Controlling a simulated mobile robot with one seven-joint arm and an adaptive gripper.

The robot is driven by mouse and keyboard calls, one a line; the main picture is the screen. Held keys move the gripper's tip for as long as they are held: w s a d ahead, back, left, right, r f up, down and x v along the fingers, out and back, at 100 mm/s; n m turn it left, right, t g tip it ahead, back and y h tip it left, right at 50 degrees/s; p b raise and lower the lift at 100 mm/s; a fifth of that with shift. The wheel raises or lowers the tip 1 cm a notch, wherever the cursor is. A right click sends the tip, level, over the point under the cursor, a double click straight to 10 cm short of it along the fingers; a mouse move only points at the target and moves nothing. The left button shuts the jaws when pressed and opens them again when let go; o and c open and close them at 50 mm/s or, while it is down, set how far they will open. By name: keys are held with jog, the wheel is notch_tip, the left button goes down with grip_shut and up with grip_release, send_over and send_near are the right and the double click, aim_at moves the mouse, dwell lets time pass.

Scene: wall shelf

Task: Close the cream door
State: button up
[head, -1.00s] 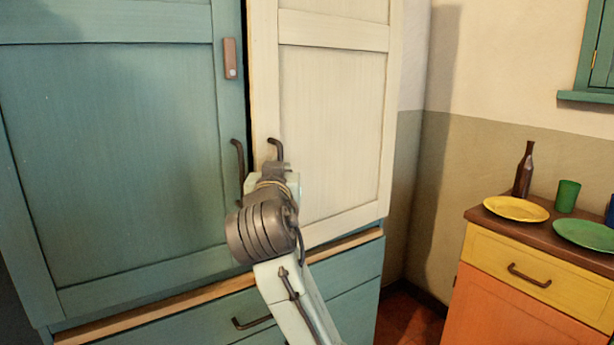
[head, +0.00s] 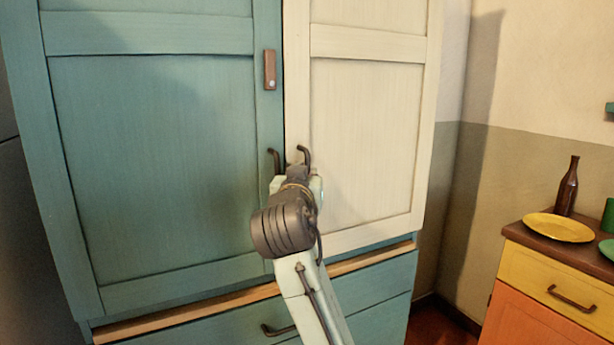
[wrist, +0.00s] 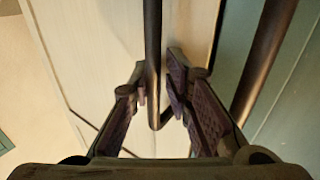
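The cream door (head: 365,135) is the right-hand door of a tall cupboard, next to the teal door (head: 160,150). It looks almost flush with the teal door; only a thin dark line shows between them. Its dark bar handle (head: 305,152) is near its left edge, and the lower part is hidden by my gripper (head: 297,174). In the wrist view the handle bar (wrist: 153,50) runs between my gripper's two fingers (wrist: 158,95), which are drawn in close around it. The teal door's handle (wrist: 265,60) is outside the fingers, to the right.
A wooden rail (head: 190,312) runs below the doors, above teal drawers with a dark handle (head: 278,330). At right, a low cabinet (head: 550,295) carries a yellow plate (head: 560,227) and a brown bottle (head: 567,187). Some floor shows between cupboard and cabinet.

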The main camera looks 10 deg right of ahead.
jog(key=shift+o, duration=0.8)
jog(key=shift+w+a+f, duration=0.1)
jog(key=shift+f, duration=0.05)
jog(key=v, duration=1.2)
